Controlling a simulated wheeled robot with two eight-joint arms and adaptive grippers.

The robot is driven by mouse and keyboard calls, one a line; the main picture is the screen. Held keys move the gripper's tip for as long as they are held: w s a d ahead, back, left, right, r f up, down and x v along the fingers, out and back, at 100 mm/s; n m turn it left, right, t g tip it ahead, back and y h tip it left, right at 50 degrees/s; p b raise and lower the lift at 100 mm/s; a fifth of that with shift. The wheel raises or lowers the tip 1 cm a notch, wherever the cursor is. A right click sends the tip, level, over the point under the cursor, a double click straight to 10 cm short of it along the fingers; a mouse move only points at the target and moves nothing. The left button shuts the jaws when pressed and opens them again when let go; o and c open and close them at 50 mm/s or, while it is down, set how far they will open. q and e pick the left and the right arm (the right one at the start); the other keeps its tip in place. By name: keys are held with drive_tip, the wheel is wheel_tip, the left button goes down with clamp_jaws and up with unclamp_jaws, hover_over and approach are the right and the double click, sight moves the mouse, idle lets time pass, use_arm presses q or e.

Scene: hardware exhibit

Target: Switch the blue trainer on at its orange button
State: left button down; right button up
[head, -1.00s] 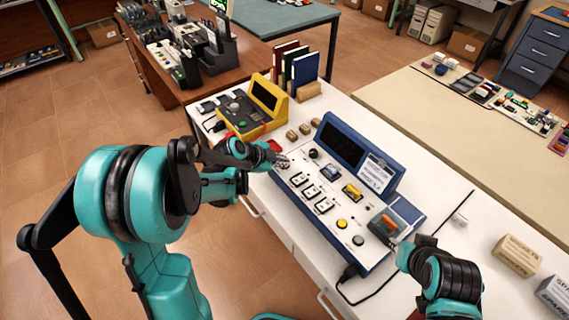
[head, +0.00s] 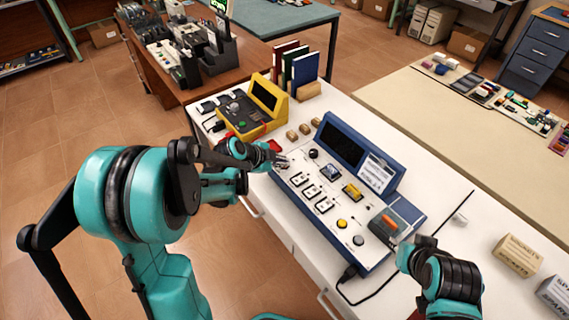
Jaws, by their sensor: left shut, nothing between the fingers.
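The blue trainer (head: 372,262) lies on the white bench, with a dark screen, several white switches and knobs on its sloped panel.
A yellow trainer (head: 267,97) stands to the left on the same bench (head: 440,205). Small wooden blocks (head: 304,129) lie between the trainers. Books (head: 305,67) stand behind. A black cable (head: 372,292) runs at the front right. Labelled boxes (head: 517,255) stand far right.

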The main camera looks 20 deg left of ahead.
sight(283, 169)
use_arm(q)
drive_tip(key=shift+f, duration=0.35)
drive_tip(key=shift+r, duration=0.5)
wheel_tip(283, 169, up, 6)
drive_tip(key=p, duration=0.5)
idle(0.4)
